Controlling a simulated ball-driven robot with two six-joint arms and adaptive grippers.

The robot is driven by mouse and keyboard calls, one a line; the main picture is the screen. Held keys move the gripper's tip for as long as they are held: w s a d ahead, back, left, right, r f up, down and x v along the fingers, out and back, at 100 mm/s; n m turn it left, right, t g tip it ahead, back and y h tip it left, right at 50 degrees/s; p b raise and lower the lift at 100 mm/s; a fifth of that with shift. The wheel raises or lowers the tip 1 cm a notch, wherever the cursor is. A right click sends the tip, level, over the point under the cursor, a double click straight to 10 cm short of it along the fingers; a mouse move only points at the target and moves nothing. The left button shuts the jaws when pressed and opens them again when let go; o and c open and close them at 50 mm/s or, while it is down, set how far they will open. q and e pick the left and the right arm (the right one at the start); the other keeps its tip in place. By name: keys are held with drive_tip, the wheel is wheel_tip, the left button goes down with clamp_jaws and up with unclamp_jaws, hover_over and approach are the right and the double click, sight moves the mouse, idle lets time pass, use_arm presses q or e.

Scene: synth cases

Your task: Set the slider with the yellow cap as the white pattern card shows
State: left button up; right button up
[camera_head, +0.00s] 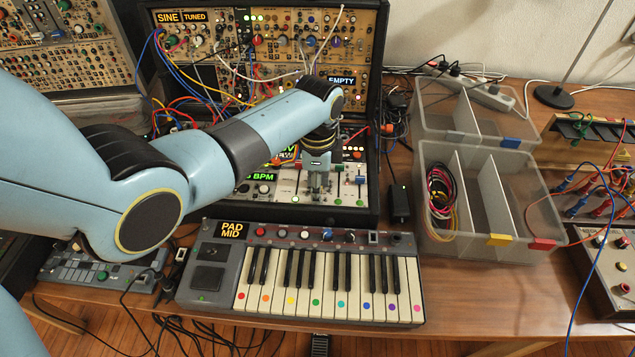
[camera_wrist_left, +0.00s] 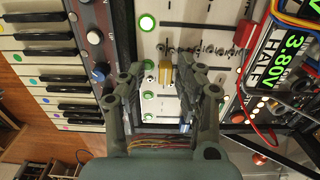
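In the left wrist view, the slider's yellow cap (camera_wrist_left: 166,76) stands on a pale panel (camera_wrist_left: 188,22) of sliders and round lit buttons. My left gripper (camera_wrist_left: 166,72) is open, with one finger on each side of the cap and a narrow gap visible around it. In the head view, my left gripper (camera_head: 318,182) points down over the slider panel (camera_head: 287,192), and its fingers hide the yellow cap. I cannot make out a white pattern card in either view. My right gripper is not in view.
A red cap (camera_wrist_left: 243,33) and a blue cap (camera_wrist_left: 185,128) are on nearby sliders. A small keyboard (camera_head: 212,278) lies in front of the rack. Patch cables (camera_head: 190,75) hang from the upper modules. Clear divided bins (camera_head: 505,200) stand at the right. The front right table (camera_head: 490,295) is bare.

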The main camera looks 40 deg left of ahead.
use_arm(q)
wheel_tip(320, 180, up, 12)
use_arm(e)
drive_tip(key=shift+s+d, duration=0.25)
use_arm(q)
drive_tip(key=shift+s+f, duration=0.1)
idle(0.6)
